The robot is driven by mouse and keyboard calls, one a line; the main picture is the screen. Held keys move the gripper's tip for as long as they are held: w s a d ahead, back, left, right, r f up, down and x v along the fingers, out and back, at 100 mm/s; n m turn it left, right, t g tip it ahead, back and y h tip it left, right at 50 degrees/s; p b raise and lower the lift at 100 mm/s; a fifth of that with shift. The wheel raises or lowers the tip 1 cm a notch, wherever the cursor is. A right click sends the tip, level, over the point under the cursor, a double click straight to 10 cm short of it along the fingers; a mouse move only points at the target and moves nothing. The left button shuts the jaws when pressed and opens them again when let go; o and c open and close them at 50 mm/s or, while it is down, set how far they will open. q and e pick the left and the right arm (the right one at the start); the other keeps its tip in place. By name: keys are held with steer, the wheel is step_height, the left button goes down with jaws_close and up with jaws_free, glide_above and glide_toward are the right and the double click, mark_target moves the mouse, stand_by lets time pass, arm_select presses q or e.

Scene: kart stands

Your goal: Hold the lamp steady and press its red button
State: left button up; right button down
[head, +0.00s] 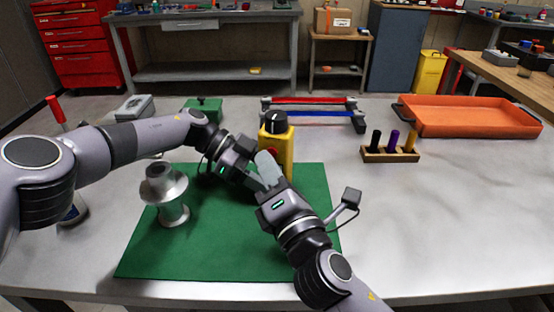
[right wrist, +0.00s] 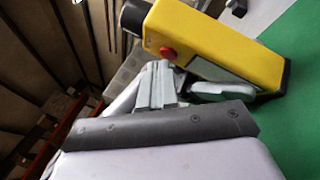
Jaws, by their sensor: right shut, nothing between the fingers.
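The lamp (head: 289,150) is a yellow block with a black top, standing upright at the back edge of the green mat in the head view. In the right wrist view the lamp (right wrist: 215,45) shows its red button (right wrist: 167,52). My right gripper (head: 266,160) is shut and empty, its fingertips right at the lamp's front. In the right wrist view its fingertips (right wrist: 160,70) are very close to the button; I cannot tell whether they touch it. My left gripper (head: 262,182) is low beside the lamp, its fingers partly hidden behind the right gripper, so its grip is unclear.
A silver flanged spool (head: 172,199) stands on the green mat (head: 210,255) at left. Behind are a rack with red and blue bars (head: 310,112) and a green box (head: 203,108). A pen block (head: 390,154) and an orange tray (head: 468,125) are at right. The right front table is clear.

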steer(key=shift+w, duration=0.1)
stand_by(0.3)
steer(key=shift+s+a, duration=0.2)
steer(key=shift+s, duration=0.45)
steer(key=s, duration=0.2)
steer(key=s+a, duration=0.2)
steer(key=s, duration=0.1)
steer(key=shift+s, duration=0.3)
arm_select(q)
steer(key=o, duration=1)
steer(key=shift+o, duration=0.2)
